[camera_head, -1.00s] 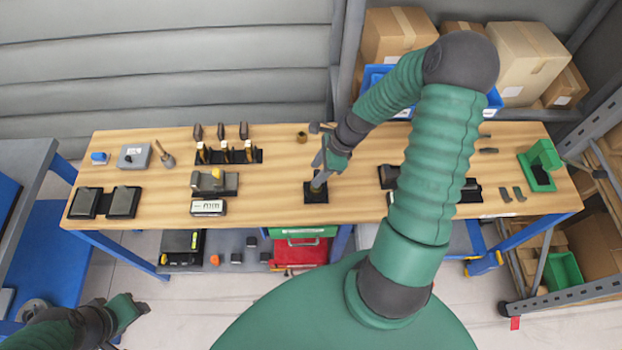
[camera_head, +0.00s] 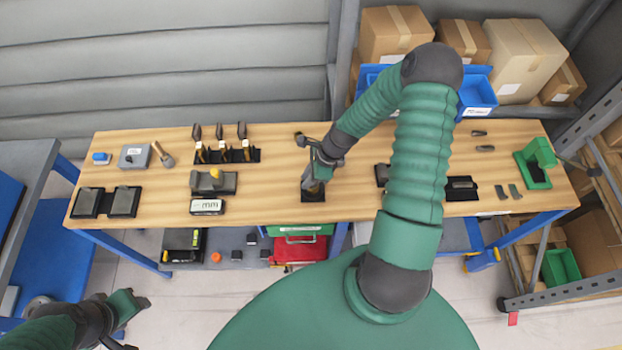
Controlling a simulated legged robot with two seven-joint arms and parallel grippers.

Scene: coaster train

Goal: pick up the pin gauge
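A small black square stand (camera_head: 314,196) sits near the front edge of the wooden bench, left of my raised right arm. In the earlier picture a short brass-coloured piece stands on it, which may be the pin gauge; now my gripper mostly hides it. My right gripper (camera_head: 312,184) points down right over this stand, its fingers at the piece. I cannot tell whether they are closed on it or touch it. My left gripper (camera_head: 138,304) hangs low at the lower left, away from the bench; its finger opening is unclear.
Left of the stand are a digital readout (camera_head: 207,206), a grey fixture (camera_head: 226,184) and a black rack (camera_head: 238,156) with several upright tools. A green device (camera_head: 537,172) stands at the right end. My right arm covers part of the bench. Bare wood lies between rack and stand.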

